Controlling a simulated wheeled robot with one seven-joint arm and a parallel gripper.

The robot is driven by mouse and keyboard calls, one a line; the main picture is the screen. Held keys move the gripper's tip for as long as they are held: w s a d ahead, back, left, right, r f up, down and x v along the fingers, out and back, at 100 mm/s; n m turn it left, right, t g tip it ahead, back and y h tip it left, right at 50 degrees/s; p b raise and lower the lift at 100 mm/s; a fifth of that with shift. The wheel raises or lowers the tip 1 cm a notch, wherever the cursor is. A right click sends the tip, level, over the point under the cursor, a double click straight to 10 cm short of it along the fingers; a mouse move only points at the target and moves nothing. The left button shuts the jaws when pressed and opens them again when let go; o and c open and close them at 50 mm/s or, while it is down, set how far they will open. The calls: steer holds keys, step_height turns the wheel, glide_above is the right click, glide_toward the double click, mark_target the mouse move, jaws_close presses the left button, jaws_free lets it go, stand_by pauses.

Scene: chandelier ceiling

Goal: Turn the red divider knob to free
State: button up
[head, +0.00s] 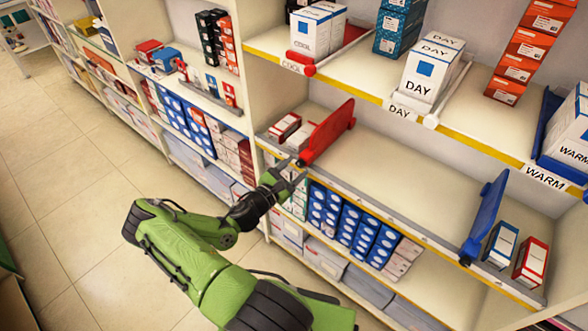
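The red divider (328,132) stands upright on the middle shelf, to the right of some small red and white boxes. Its knob is low at its front end by the shelf's front rail, where my gripper partly covers it; I cannot make out its setting. My gripper (292,171) is at this front end, at the end of my green arm. Its fingers point toward the knob and are very close to it. Whether they touch it or close around it is too small to tell.
A blue divider (485,217) stands further right on the same shelf, beside two upright boxes (515,252). The shelf between the dividers is bare. Above is a shelf (374,92) with a yellow edge and labelled bulb boxes.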

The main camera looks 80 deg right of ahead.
steer(key=p+v, duration=0.1)
steer(key=v, duration=1.4)
steer(key=shift+w+a, duration=0.2)
steer(key=shift+a, duration=0.15)
